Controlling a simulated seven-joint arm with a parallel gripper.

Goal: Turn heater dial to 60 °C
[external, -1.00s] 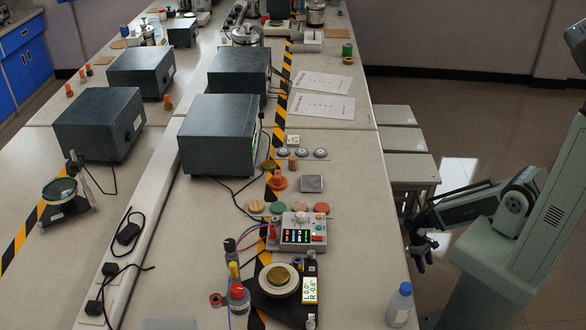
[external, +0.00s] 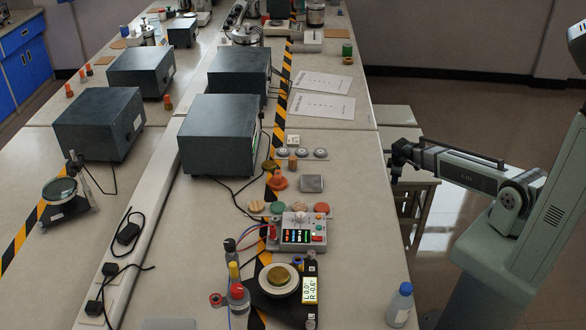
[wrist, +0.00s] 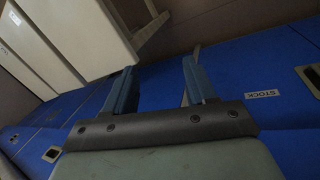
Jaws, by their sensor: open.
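A grey control box (external: 303,235) with lit displays and knobs stands near the front of the bench. Which of its knobs, if any, is the heater dial is too small to tell. A disc-shaped device (external: 279,278) with a yellow readout stands just in front of it. My gripper (external: 396,176) is at the bench's right edge, to the right of and farther back than the control box, well apart from it. In the wrist view my gripper (wrist: 160,88) shows two blue fingers spread apart with nothing between them.
Large dark boxes (external: 219,135) stand on the left and middle of the bench. A bottle (external: 400,305) stands at the front right edge. Papers (external: 322,105) lie farther back. The bench's right strip is mostly clear.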

